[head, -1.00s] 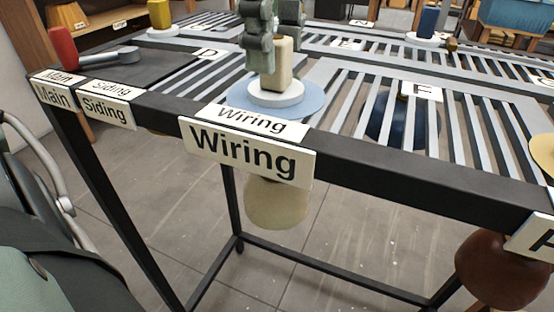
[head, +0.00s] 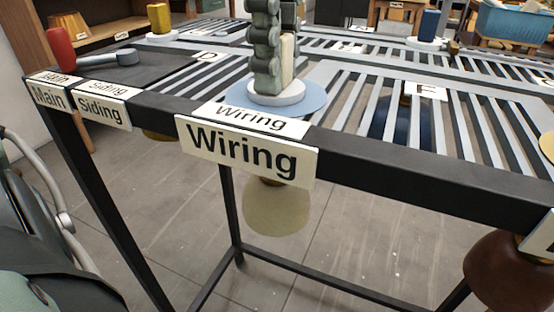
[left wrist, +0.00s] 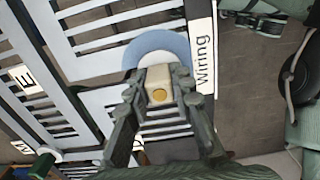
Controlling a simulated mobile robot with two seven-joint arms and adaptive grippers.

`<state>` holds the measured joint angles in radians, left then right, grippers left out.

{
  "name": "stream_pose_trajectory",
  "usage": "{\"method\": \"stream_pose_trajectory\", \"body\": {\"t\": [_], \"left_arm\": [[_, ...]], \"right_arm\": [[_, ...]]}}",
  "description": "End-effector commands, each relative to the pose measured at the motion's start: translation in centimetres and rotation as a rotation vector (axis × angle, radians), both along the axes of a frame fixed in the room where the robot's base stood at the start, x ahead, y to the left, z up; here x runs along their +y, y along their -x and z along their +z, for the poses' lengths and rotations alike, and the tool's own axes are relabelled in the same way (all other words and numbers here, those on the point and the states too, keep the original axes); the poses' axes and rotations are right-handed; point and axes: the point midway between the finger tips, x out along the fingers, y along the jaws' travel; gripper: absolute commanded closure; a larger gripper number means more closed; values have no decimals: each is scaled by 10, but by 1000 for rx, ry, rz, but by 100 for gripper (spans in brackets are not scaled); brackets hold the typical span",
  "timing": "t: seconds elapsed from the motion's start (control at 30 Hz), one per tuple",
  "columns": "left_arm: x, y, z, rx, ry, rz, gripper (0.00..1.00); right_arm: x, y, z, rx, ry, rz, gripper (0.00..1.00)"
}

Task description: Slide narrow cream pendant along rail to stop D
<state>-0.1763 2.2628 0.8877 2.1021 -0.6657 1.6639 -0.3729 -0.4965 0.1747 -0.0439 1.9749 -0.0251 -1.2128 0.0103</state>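The narrow cream pendant's upright cream block (head: 288,58) stands on a white disc (head: 277,97) above a pale blue disc, behind the Wiring sign. Its cream globe (head: 277,210) hangs below the frame. My left gripper (head: 275,70) is down around the block, with one finger hiding part of it. In the left wrist view, the block's top with a gold dot (left wrist: 158,95) sits between the two fingers (left wrist: 160,88). I cannot tell whether both fingers touch it. The stop D label (head: 207,56) lies on the rails to the left and farther back.
The slatted rail top has a dark plate and a red-handled tool (head: 105,56) at the left. A blue pendant (head: 400,122) hangs under the slats at the right, near another label. A dark blue block (head: 430,24) on a white disc stands farther back. A brown pendant hangs lower right.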

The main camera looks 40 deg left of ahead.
Motion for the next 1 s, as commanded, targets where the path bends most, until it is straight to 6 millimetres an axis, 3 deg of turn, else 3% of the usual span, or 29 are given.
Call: {"method": "stream_pose_trajectory", "body": {"t": [0.13,0.43,1.0], "left_arm": [[0,0,0,1,0,0,100],[1,-3,1,1,1,0,100],[14,-58,2,1,0,2,100]], "right_arm": [[0,0,0,-1,0,0,54],[0,1,1,4,1,1,54],[0,0,19,1,0,0,54]]}}
